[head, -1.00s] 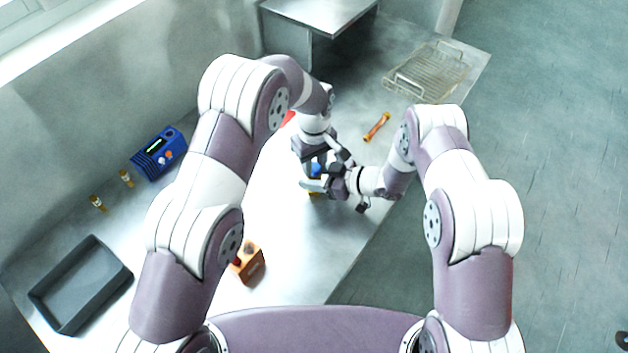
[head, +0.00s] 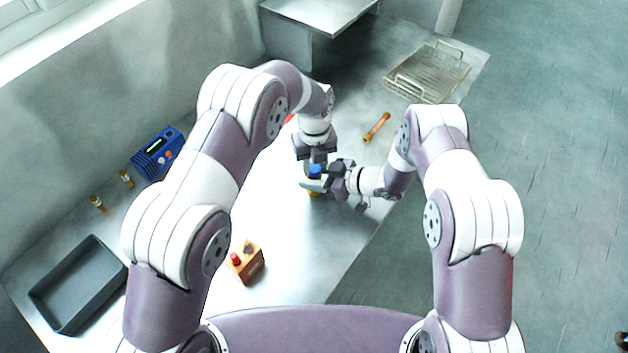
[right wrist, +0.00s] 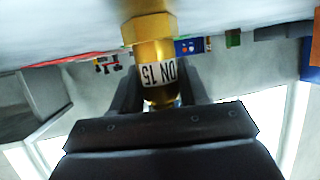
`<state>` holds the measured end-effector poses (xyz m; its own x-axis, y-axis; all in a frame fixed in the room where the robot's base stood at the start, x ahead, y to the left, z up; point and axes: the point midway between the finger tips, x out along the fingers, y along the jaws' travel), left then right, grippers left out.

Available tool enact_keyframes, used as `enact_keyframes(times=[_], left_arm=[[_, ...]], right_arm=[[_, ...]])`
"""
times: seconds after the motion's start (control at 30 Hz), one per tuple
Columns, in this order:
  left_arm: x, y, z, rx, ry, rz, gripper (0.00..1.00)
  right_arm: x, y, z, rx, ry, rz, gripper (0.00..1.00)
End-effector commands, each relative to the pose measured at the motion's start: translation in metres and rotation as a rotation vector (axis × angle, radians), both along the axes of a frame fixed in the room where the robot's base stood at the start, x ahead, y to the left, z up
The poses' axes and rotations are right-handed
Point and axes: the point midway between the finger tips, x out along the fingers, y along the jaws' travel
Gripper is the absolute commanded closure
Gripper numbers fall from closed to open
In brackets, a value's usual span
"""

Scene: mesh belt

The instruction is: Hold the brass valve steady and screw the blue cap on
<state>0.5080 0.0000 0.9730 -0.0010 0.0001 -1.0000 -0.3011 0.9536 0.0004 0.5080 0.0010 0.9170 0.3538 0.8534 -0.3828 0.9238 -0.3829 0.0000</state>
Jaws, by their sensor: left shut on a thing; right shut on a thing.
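The brass valve (right wrist: 151,30), with a white label reading DN 15, is between the dark fingers of my right gripper (right wrist: 155,95) in the right wrist view. In the head view only a little of the valve (head: 314,193) shows below my right gripper (head: 317,184), which is shut on it. The blue cap (head: 316,170) is directly above the valve. My left gripper (head: 316,163) comes down from above and is shut on the cap. The fingers hide the joint between cap and valve, so I cannot tell how far the cap is on.
A blue device (head: 158,152), two small brass pieces (head: 97,203) and a grey tray (head: 78,284) stand at the left. An orange box with a red button (head: 246,262) is nearer. An orange rod (head: 377,127) and a wire basket (head: 428,72) lie at the back right.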

Motion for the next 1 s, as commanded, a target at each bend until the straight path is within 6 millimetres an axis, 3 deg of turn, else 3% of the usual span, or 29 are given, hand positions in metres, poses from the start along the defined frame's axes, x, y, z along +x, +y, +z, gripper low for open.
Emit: enact_keyframes(times=[0.1, 0.2, 0.57, 0.6, 0.63, 1.0], left_arm=[[0.0005, 0.0, 0.0004, -0.001, -0.002, -0.326, 1.0], [0.0005, -0.0003, 0.0004, 0.0, -0.003, -0.5, 1.0], [0.0005, -0.0005, 0.0003, 0.0, -0.003, -0.579, 1.0], [0.0004, -0.0006, 0.0003, 0.0, -0.003, -0.578, 0.54], [0.0004, -0.0006, 0.0003, 0.0, -0.003, -0.578, 0.45], [0.0002, -0.0022, 0.0088, -0.002, -0.003, -0.577, 0.42]], right_arm=[[0.0, 0.0, 0.0002, 0.0, 0.0, 0.0, 1.0], [-0.0001, 0.0, 0.0002, 0.0, 0.0, 0.0, 1.0], [-0.0002, 0.0002, 0.0002, 0.0, 0.0, 0.001, 1.0], [-0.0003, 0.0002, 0.0002, 0.0, 0.0, 0.001, 1.0], [-0.0003, 0.0002, 0.0002, 0.0, 0.0, 0.001, 1.0], [-0.0001, 0.0007, 0.0002, 0.0, 0.0, 0.001, 1.0]])
